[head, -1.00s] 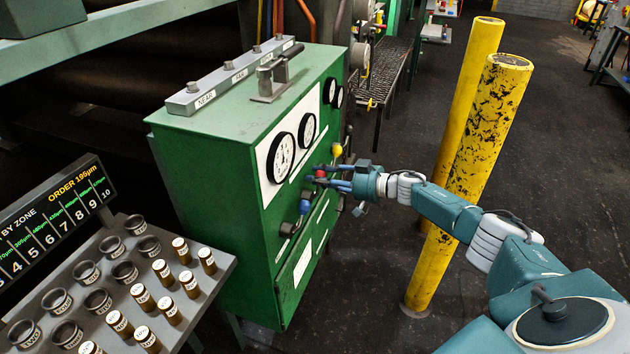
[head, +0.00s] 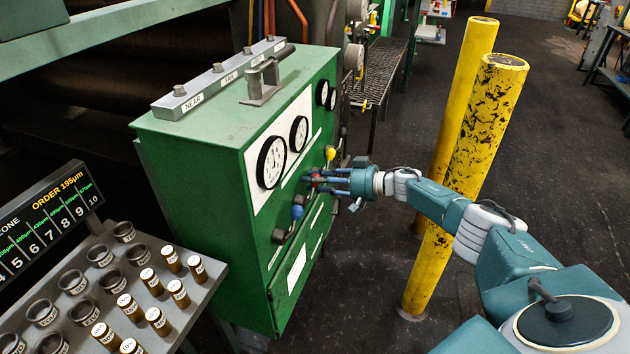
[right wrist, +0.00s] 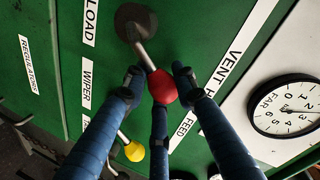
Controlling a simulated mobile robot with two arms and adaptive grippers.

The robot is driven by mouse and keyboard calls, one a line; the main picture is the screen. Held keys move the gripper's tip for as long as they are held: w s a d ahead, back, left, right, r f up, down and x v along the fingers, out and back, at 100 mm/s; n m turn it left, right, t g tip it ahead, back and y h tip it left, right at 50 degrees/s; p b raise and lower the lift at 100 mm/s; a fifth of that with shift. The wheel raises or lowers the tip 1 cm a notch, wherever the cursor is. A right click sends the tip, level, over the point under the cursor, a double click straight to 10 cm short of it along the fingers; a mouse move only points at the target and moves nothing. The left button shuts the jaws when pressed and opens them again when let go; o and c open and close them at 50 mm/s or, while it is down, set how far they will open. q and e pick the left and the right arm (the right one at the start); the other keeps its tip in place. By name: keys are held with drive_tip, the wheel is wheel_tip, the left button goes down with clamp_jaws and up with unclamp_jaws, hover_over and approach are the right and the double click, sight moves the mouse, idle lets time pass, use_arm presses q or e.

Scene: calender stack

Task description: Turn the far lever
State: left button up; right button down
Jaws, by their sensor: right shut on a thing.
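The green cabinet (head: 190,170) has levers with coloured ball knobs on its front panel. My right gripper (head: 313,180) is shut on the red knob (right wrist: 162,88), with its blue fingers around the ball. The red lever's metal stem (right wrist: 143,53) runs from a round dark base on the panel to the ball. A yellow knob (head: 330,153) is beyond the red one, and it also shows in the right wrist view (right wrist: 134,151). A blue knob (head: 297,212) is on the nearer side. My left gripper is not in view.
Two yellow posts (head: 487,130) stand close behind my right forearm. A rack (head: 205,290) with several brown vials and empty cups stands at the lower left, beside an order display (head: 50,220). A dial marked FAR (right wrist: 287,106) is near the red knob. Dark floor is open at the right.

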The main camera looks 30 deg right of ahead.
drive_tip(key=shift+w+d+r, duration=0.1)
drive_tip(key=shift+w+r, duration=0.05)
drive_tip(key=shift+r, duration=0.15)
drive_tip(key=c, duration=1.5)
unclamp_jaws()
drive_tip(key=shift+o, duration=0.2)
drive_tip(key=shift+f, duration=0.2)
drive_tip(key=shift+s+d, duration=0.25)
drive_tip(key=shift+s, duration=0.15)
drive_tip(key=v, duration=1.1)
drive_tip(key=shift+r, duration=0.15)
